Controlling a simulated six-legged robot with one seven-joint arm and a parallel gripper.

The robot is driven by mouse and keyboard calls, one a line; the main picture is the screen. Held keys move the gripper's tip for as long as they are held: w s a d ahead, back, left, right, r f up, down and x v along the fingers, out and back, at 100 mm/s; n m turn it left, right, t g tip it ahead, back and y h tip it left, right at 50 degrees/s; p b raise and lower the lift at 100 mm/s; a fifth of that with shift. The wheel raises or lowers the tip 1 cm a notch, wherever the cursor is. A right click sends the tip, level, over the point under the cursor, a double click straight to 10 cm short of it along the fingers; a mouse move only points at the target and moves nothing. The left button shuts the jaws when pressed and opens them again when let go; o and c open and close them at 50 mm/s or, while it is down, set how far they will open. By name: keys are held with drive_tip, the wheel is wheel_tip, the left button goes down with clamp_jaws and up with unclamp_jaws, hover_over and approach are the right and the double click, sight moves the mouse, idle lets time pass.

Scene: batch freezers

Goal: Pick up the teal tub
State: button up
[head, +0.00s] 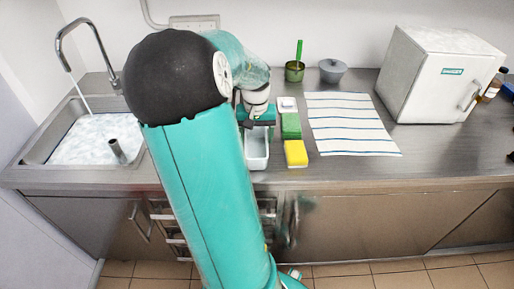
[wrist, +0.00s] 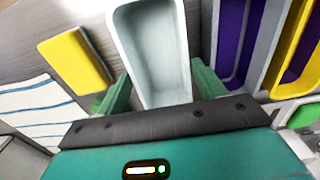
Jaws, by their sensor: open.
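A pale, slightly teal rectangular tub (head: 257,160), open and apparently empty, stands near the counter's front edge, just right of my arm in the head view. It is the only tub there that fits the teal tub. In the wrist view this tub (wrist: 151,45) fills the upper middle, its near end between my fingers. My gripper (wrist: 158,88) is open, one green finger on each side of the tub; I cannot tell whether they touch it. In the head view my gripper (head: 257,117) is over the tub's far end.
A yellow sponge (head: 296,153) and green block (head: 291,126) lie right of the tub, beside a striped towel (head: 345,125). Purple (wrist: 228,60) and yellow (wrist: 300,50) tubs stand close on its other side. The sink (head: 85,140) is left; a white box appliance (head: 435,75) is right.

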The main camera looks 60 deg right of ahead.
sight(256, 152)
wheel_tip(256, 152, down, 5)
drive_tip(key=shift+s+a+r, duration=0.1)
drive_tip(key=shift+r, duration=0.1)
drive_tip(key=c, duration=0.7)
drive_tip(key=shift+r, duration=0.15)
